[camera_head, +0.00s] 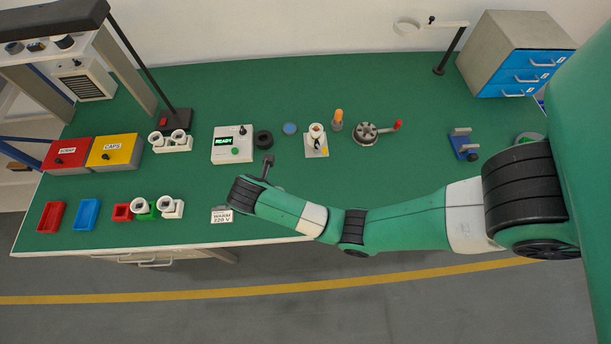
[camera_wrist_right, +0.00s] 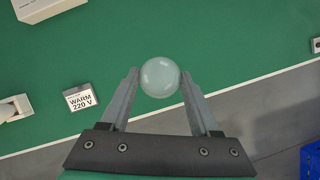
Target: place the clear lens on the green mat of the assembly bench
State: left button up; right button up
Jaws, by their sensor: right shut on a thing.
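The clear lens (camera_wrist_right: 160,77) is a round, pale, see-through ball in the right wrist view. My right gripper (camera_wrist_right: 161,80) is shut on it, one finger on each side. Behind the lens in that view is the green mat (camera_wrist_right: 220,40). In the head view the mat (camera_head: 330,85) covers the bench top. My right gripper (camera_head: 267,164) is over its front middle part there, and I cannot make out the lens. The height of the lens above the mat is unclear. My left gripper is not in view.
A READY box (camera_head: 232,144) and black ring (camera_head: 263,139) are just behind the gripper. White and red sockets (camera_head: 122,212) stand further left. The mat's front right is under my arm.

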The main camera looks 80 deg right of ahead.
jog(key=d+f+b, duration=0.2)
jog(key=d, duration=0.1)
jog(key=shift+f, duration=0.25)
jog(key=d+f, duration=0.2)
jog(key=d+f+b, duration=0.1)
jog(key=d, duration=0.2)
jog(key=d+f, duration=0.2)
jog(key=d, duration=0.1)
jog(key=shift+s+f+b, duration=0.25)
jog(key=shift+f+b, duration=0.05)
jog(key=shift+b, duration=0.05)
jog(key=shift+d+f, duration=0.1)
jog(key=shift+d, duration=0.1)
jog(key=x, duration=0.1)
jog(key=b+x, duration=0.2)
jog(key=shift+a+f, duration=0.15)
jog(key=shift+f, duration=0.25)
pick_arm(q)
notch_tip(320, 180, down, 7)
pick_arm(e)
jog(key=shift+w+a+f, duration=0.1)
jog(key=shift+f, duration=0.05)
jog(key=shift+f, duration=0.1)
